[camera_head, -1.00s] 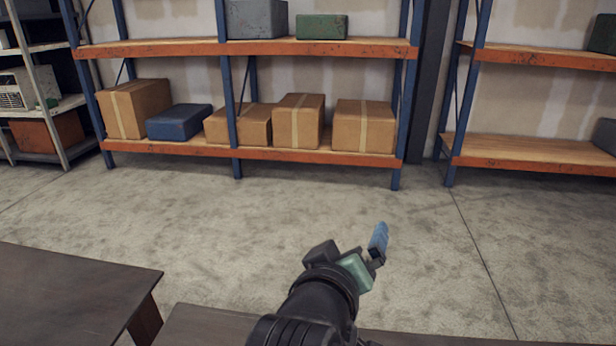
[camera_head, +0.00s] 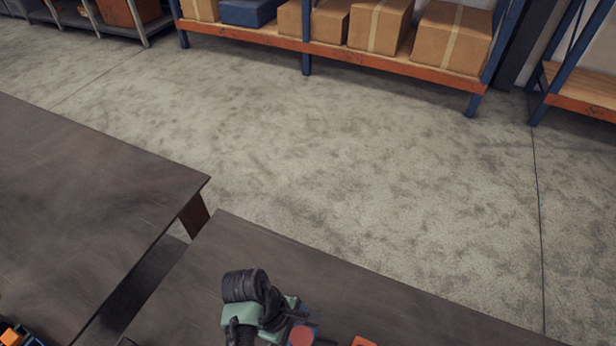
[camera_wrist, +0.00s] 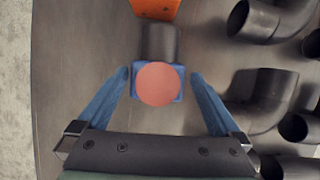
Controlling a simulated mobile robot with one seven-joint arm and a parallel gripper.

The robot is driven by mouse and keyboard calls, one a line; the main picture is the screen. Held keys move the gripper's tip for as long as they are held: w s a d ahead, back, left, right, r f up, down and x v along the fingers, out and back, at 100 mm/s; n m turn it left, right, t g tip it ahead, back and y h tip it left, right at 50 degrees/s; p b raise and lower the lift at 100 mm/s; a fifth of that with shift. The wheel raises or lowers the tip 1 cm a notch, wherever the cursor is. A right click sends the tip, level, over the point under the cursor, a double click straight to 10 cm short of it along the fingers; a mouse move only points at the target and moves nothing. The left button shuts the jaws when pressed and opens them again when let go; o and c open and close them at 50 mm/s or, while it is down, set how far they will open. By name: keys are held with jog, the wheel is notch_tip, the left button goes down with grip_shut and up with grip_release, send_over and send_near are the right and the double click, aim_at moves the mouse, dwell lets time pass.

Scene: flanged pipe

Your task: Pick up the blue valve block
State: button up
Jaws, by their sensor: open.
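The blue valve block (camera_wrist: 158,84) lies on the dark table in the wrist view, with a round red disc on top covering most of it and a dark cylinder stub at its far side. In the head view, its red disc (camera_head: 301,336) shows at the bottom edge, partly cut off. My gripper (camera_wrist: 160,76) is open and empty. Its two blue fingers reach along the left and right sides of the block, with a visible gap on the right; contact on the left is unclear. In the head view my wrist hides the fingers.
An orange part (camera_wrist: 156,8) lies just beyond the block. Several black pipe elbows (camera_wrist: 262,100) lie to the right. The table (camera_head: 330,270) has a free far edge, and a gap separates it from a second table (camera_head: 90,200). A shelf rack (camera_head: 340,60) stands beyond the floor.

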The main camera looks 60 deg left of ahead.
jog(key=shift+a+p+x, duration=0.15)
jog(key=shift+p+x, duration=0.1)
jog(key=shift+x, duration=1.15)
jog(key=shift+a+p+x, duration=0.15)
jog(key=shift+p+x, duration=0.05)
jog(key=shift+x, duration=1.15)
jog(key=shift+f, duration=0.15)
jog(key=shift+c, duration=0.2)
grip_shut()
jog(key=shift+a, duration=0.1)
